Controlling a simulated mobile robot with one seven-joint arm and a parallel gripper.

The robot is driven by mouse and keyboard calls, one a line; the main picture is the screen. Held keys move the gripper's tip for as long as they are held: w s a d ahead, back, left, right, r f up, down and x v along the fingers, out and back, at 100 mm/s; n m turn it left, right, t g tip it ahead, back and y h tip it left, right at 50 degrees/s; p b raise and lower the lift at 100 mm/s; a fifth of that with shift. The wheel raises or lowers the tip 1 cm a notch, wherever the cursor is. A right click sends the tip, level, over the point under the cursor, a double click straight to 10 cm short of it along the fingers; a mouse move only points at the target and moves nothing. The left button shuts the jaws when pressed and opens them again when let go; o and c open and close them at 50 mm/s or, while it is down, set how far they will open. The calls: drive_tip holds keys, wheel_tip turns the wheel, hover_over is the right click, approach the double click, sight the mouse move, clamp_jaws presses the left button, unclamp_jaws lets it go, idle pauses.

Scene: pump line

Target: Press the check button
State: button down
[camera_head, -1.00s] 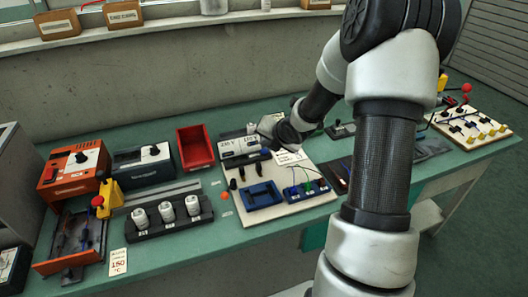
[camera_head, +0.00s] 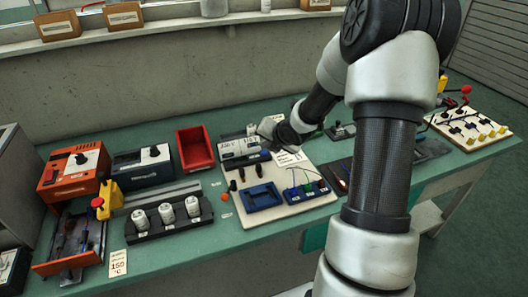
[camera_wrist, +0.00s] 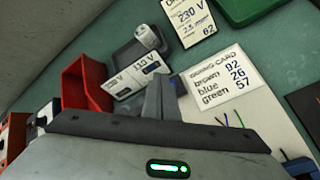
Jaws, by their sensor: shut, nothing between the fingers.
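My gripper (camera_wrist: 160,97) is shut and empty. In the wrist view its fingers point at the grey unit (camera_wrist: 140,85) with 230 V and 115 V labels, and cover part of it. In the head view the gripper (camera_head: 266,128) is over the back of the white board (camera_head: 283,212), by the same grey unit (camera_head: 238,147); my wrist partly hides this area. I cannot make out which part is the check button, or whether the fingers touch anything. A wiring card (camera_wrist: 217,83) lies to the right of the fingers.
A blue tray (camera_head: 262,196) and terminals with coloured wires (camera_head: 306,191) are on the board's front half. A red bin (camera_head: 195,148) stands left of the grey unit. A black rack with white cylinders (camera_head: 167,218) is at front left.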

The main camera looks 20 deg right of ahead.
sight(266, 157)
idle(0.7)
drive_tip(key=shift+f+b, duration=0.45)
drive_tip(key=shift+b, duration=0.05)
drive_tip(key=shift+f+b, duration=0.4)
drive_tip(key=shift+b, duration=0.05)
idle(0.5)
drive_tip(key=shift+r, duration=0.1)
drive_tip(key=shift+r+p, duration=0.75)
wheel_tip(266, 157, up, 5)
drive_tip(key=p, duration=0.4)
idle(0.8)
